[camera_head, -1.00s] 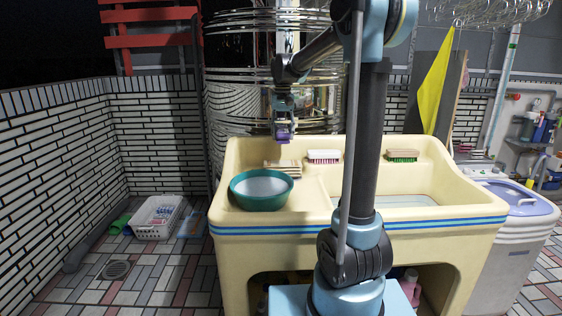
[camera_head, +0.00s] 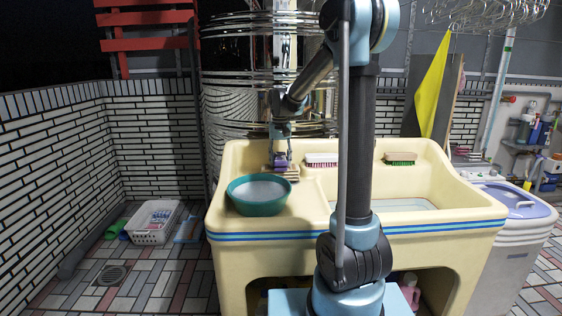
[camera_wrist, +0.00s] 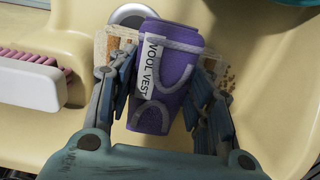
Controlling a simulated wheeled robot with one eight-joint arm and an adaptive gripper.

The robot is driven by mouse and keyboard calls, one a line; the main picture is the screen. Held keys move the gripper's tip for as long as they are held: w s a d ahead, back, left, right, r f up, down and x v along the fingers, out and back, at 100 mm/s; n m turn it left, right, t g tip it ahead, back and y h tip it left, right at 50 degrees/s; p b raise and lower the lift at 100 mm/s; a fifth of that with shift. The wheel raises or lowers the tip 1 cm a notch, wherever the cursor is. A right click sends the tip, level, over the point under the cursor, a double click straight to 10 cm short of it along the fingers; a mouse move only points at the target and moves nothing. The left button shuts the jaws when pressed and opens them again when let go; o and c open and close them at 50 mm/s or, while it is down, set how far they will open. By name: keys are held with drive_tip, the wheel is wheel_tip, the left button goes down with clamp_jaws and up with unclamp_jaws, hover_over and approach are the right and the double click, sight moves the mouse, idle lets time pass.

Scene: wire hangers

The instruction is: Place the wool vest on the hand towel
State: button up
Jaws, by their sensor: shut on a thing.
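The wool vest (camera_wrist: 165,75) is a purple piece with a white label reading "WOOL VEST". It sits between the two fingers of my gripper (camera_wrist: 160,92), which is shut on it. In the head view, my gripper (camera_head: 280,160) holds the small purple vest (camera_head: 279,159) low over the back left ledge of the sink. A beige folded cloth, apparently the hand towel (camera_head: 291,175), lies under it on the ledge. Its patterned edges show on both sides of the vest in the wrist view (camera_wrist: 118,45). The vest hides its middle. I cannot tell whether they touch.
A teal basin (camera_head: 259,194) of water stands just in front. A pink-bristled brush (camera_head: 322,160) and a green-bristled brush (camera_head: 400,158) lie to the right on the ledge. The sink's deep bowl (camera_head: 400,203) is to the right. A white basket (camera_head: 155,221) stands on the floor.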

sight(280, 157)
drive_tip(key=o, duration=1.4)
wheel_tip(280, 157, up, 12)
drive_tip(key=shift+r, duration=0.1)
